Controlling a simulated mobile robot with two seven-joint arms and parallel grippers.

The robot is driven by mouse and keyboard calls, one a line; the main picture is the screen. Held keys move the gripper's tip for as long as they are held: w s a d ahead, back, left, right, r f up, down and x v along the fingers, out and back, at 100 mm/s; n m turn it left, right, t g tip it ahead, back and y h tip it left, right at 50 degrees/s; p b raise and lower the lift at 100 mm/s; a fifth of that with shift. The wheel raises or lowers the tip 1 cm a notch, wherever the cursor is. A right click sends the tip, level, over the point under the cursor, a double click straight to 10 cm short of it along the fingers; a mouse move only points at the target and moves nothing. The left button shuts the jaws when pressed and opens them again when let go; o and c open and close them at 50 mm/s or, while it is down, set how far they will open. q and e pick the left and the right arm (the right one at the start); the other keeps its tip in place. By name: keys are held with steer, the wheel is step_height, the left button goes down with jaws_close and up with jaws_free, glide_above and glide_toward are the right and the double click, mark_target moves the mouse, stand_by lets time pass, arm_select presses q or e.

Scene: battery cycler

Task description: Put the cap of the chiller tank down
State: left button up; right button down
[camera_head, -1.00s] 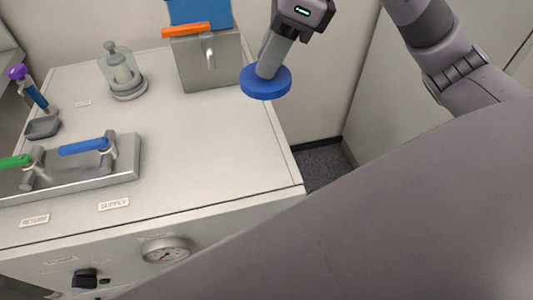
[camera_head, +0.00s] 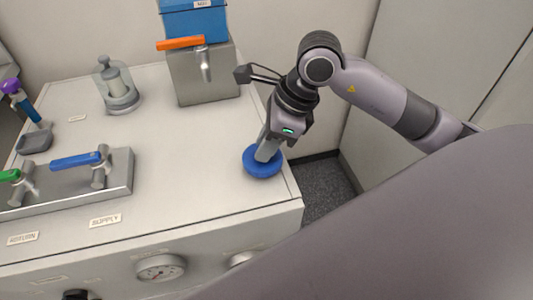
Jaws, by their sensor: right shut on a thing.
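The blue round cap (camera_head: 262,164) is at the right side of the white cabinet top, close to its right edge. My right gripper (camera_head: 267,150) is shut on the cap from above and hides part of its middle. The cap looks level and at or just above the surface; I cannot tell whether it touches. A glass-walled fixture (camera_head: 117,90) with a grey inner cylinder stands at the back left, and I cannot tell if it is the chiller tank. My left gripper is not in view.
A grey metal box (camera_head: 204,77) with an orange lever (camera_head: 181,43) and a blue box (camera_head: 195,20) stands at the back. A valve plate with a blue handle (camera_head: 76,161) is at the left. The cabinet top's middle is clear.

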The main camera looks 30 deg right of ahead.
steer(key=shift+f, duration=1.7)
steer(key=c, duration=1.4)
jaws_free()
steer(key=shift+f+b, duration=0.15)
steer(key=shift+b, duration=0.15)
steer(key=o, duration=0.5)
steer(key=shift+c, duration=0.2)
steer(key=shift+r, duration=0.2)
steer(key=shift+d+r, duration=0.1)
steer(key=shift+r, duration=0.15)
steer(key=p+v, duration=0.1)
steer(key=v, duration=1)
steer(key=shift+r, duration=0.25)
